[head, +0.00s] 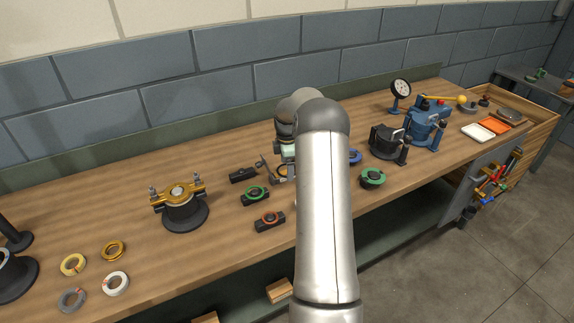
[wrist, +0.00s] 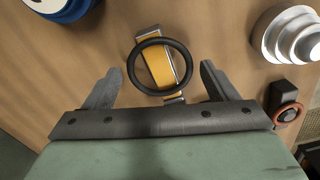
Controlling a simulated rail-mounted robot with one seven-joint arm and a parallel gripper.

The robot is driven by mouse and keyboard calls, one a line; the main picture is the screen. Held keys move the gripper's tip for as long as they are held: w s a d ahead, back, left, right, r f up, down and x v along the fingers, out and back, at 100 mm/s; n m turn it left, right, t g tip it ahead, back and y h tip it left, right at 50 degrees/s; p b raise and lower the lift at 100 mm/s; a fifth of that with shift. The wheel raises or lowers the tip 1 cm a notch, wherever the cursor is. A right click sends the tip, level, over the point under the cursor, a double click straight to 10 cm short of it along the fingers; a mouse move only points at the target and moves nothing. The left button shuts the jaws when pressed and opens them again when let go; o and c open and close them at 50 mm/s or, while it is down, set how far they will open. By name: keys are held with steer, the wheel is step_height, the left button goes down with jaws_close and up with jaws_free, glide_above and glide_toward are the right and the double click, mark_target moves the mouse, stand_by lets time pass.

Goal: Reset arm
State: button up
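My gripper (wrist: 159,68) is open in the wrist view, its two dark fingers spread wide. A black ring (wrist: 131,67) lies in the picture between the fingertips, with a gap on both sides. An orange-yellow block with metal ends (wrist: 158,64) shows through the ring and past it. I cannot tell whether the ring rests on the block. In the head view my gripper (head: 272,167) is over the middle of the bench, mostly hidden behind my silver arm, which also covers what lies beneath it.
The wooden bench (head: 225,232) carries a brass-clamped casing (head: 180,205) on the left and several loose rings (head: 114,251) at front left. Dark blocks with rings (head: 256,194) lie near the gripper. A black casing (head: 387,141), blue fixture (head: 428,130) and dial gauge (head: 400,90) stand right.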

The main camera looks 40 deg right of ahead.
steer(key=shift+o, duration=0.6)
step_height(320, 180, up, 7)
steer(key=p, duration=0.4)
stand_by(0.5)
